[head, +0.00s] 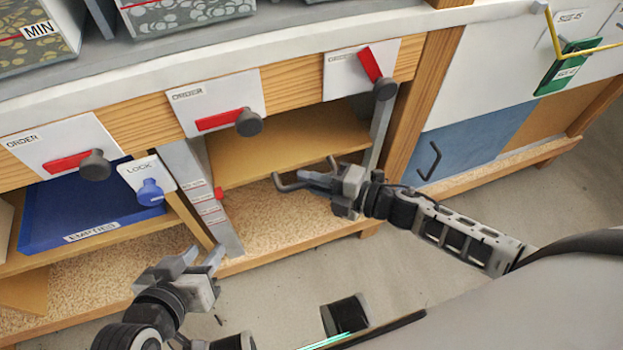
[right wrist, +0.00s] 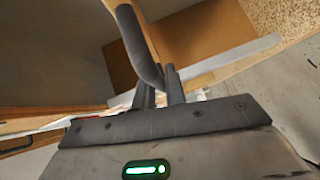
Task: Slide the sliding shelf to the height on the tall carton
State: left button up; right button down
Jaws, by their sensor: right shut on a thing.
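The sliding shelf (head: 285,145) is a tan board in the middle bay of the bench. Its dark grey bar handle (head: 290,186) sticks out in front. My right gripper (head: 325,180) is shut on this handle; the handle (right wrist: 138,45) also shows between the fingers in the right wrist view. A grey post (head: 190,165) left of the shelf carries several small white labels, too small to read, and a red pointer (head: 219,193) is at its edge. My left gripper (head: 200,256) is open and empty, low in front of the post. I cannot make out a tall carton for certain.
A blue tray (head: 85,205) marked EMPTIES and a blue LOCK knob (head: 150,192) are left of the post. Red-handled ORDER plates with dark knobs line the bench front. A blue door (head: 465,150) with a handle is at right.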

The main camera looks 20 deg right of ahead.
jog(key=shift+r, duration=0.2)
jog(key=c, duration=1.5)
grip_release()
jog(key=shift+o, duration=0.2)
jog(key=shift+f, duration=0.1)
